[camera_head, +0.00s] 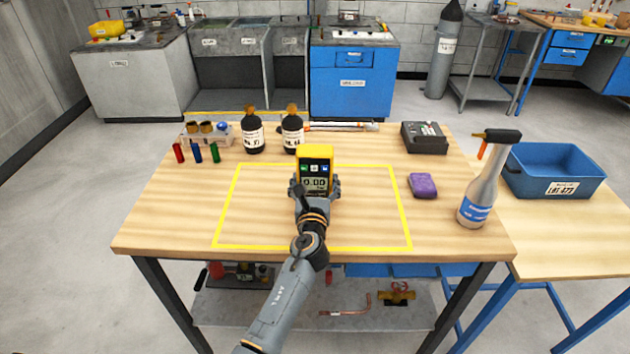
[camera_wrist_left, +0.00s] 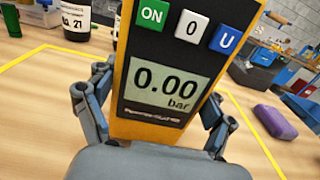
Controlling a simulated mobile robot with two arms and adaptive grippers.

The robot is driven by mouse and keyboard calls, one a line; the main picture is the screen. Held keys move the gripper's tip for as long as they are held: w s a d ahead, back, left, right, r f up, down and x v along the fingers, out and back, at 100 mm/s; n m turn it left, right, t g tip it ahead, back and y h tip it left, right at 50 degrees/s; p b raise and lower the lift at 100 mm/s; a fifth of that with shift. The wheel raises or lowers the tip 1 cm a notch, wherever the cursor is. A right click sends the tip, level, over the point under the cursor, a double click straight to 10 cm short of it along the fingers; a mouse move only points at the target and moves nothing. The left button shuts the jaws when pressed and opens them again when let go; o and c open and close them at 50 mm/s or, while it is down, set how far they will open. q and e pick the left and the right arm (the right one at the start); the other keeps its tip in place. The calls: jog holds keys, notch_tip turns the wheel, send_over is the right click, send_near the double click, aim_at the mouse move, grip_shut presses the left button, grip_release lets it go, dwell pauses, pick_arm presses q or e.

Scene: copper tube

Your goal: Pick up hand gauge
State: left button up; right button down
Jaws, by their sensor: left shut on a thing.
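The hand gauge (camera_head: 316,157) is a yellow box with a dark face, a display reading 0.00 bar and several buttons. In the left wrist view the gauge (camera_wrist_left: 160,88) fills the middle, close to the camera. My left gripper (camera_head: 315,187) is shut on the gauge, with one finger on each side of it. The gauge is upright, within the yellow outlined area of the wooden table (camera_head: 350,225). I cannot tell whether its base touches the table. My right gripper is not in view.
Two dark bottles (camera_head: 253,135) stand behind the gauge, with small red, blue and green cylinders (camera_head: 197,152) at left. A purple block (camera_head: 423,186), a spray bottle (camera_head: 480,190) and a blue bin (camera_head: 555,172) are at right. The outlined area around the gauge is clear.

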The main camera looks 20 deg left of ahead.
aim_at(315, 160)
pick_arm(q)
notch_tip(315, 160, up, 3)
jog(key=shift+r+p, duration=0.1)
jog(key=shift+p, duration=0.5)
jog(key=s+r+p, duration=0.1)
jog(key=s+r, duration=0.1)
jog(key=r, duration=0.1)
jog(key=s+d+r+p, duration=0.1)
jog(key=s+r, duration=0.1)
jog(key=shift+d+r+p, duration=0.1)
jog(key=shift+r+p, duration=0.05)
jog(key=shift+p, duration=0.2)
jog(key=s+d+r, duration=0.3)
jog(key=s+r, duration=0.1)
jog(key=s, duration=0.5)
jog(key=shift+s, duration=0.2)
jog(key=shift+r, duration=0.1)
jog(key=shift+a+p+x, duration=0.15)
jog(key=shift+p+x, duration=0.45)
jog(key=shift+x, duration=2.1)
jog(key=shift+a+p+x, duration=0.1)
jog(key=shift+p+x, duration=0.45)
jog(key=shift+x, duration=3.65)
